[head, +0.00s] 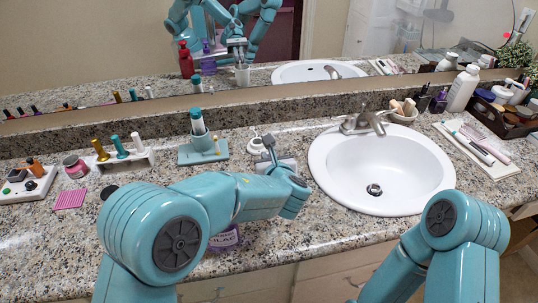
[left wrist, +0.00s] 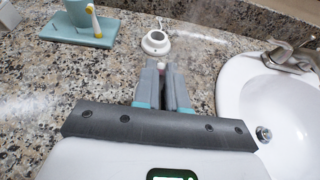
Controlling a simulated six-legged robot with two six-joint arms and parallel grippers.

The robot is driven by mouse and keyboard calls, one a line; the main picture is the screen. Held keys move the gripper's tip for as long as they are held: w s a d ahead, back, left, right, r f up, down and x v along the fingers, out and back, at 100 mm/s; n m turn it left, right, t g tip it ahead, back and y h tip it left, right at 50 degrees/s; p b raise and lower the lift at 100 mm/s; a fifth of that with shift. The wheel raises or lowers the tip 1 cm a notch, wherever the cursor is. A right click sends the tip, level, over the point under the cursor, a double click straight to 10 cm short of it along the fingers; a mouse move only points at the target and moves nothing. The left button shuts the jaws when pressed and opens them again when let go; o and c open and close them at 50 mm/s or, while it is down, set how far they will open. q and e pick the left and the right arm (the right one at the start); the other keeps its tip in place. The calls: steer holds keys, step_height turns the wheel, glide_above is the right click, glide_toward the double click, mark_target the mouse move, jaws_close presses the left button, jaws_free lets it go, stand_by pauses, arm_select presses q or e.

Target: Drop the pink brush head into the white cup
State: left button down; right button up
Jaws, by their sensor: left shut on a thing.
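My left gripper (head: 269,144) is above the counter, left of the sink, and also shows in the left wrist view (left wrist: 162,72). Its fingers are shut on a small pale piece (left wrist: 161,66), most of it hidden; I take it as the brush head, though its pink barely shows. A round white base (head: 255,145) with a grey centre lies just beyond the fingertips; it also shows in the left wrist view (left wrist: 155,42). My right gripper is out of view.
A teal tray (head: 188,155) with a teal cup and yellow toothbrush stands left of the base. The white sink (head: 435,180) is at right. A bottle rack (head: 125,163) and pink pad (head: 70,199) are at left.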

arm_select(q)
steer(key=shift+s+r, duration=0.1)
steer(key=shift+r, duration=0.05)
steer(key=c, duration=1.1)
jaws_free()
steer(key=v, duration=1.6)
steer(key=shift+s, duration=0.15)
